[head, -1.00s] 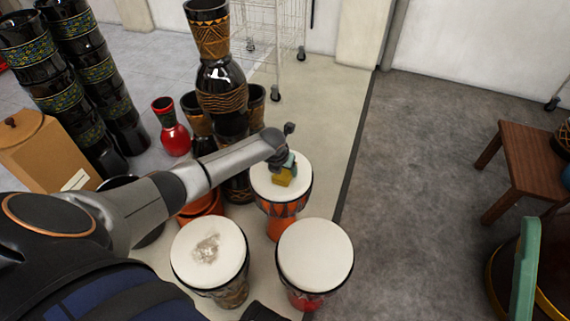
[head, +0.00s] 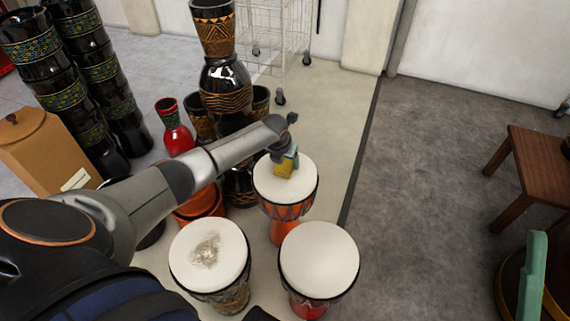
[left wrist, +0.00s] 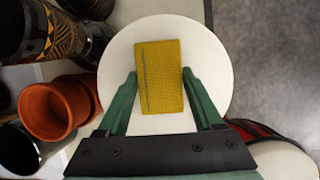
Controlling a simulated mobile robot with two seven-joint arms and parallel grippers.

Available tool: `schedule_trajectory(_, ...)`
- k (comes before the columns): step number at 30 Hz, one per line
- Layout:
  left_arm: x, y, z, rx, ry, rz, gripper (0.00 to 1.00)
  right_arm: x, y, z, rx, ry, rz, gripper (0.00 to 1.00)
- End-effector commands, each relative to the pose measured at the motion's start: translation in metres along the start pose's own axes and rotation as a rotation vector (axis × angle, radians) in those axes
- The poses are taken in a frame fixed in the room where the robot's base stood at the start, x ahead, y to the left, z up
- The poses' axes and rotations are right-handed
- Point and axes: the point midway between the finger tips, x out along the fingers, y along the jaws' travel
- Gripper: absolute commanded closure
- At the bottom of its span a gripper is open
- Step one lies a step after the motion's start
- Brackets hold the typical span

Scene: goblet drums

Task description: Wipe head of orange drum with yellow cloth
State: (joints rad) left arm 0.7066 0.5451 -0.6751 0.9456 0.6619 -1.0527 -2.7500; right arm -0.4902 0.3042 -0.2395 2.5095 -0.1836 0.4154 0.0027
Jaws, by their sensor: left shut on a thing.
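The orange drum (head: 283,211) stands upright behind two other drums, its white head (head: 302,184) facing up. My left gripper (head: 286,158), with green fingers, is over the far part of that head. It is shut on the yellow cloth (head: 284,172), a folded block. In the left wrist view, the cloth (left wrist: 160,90) lies between the two fingertips (left wrist: 160,75) against the white head (left wrist: 212,55). Whether it touches the head I cannot tell. No mark shows on the uncovered part of the head.
A drum with a grey-brown smudge on its head (head: 190,255) and a red drum (head: 320,258) stand in front. Stacked dark drums (head: 225,90) and an orange pot (head: 198,205) stand to the left. A wooden table (head: 540,160) is at right; the grey floor between is clear.

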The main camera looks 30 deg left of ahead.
Motion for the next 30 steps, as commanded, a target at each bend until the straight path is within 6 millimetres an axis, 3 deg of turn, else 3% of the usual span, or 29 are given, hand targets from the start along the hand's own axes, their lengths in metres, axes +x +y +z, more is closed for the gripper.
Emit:
schedule_trajectory(15, -0.016, -0.003, -0.026, 0.001, -0.002, -0.001, 0.84, 0.031, 0.014, -0.029, 0.0, 0.001, 0.0, 0.34)
schedule_trajectory(23, -0.014, -0.002, -0.032, -0.001, -0.004, -0.002, 0.84, 0.032, 0.014, -0.03, 0.0, 0.001, 0.0, 0.34)
schedule_trajectory(30, -0.012, 0.012, -0.034, -0.001, -0.003, -0.001, 0.84, 0.031, 0.014, -0.029, 0.0, 0.001, 0.0, 0.34)
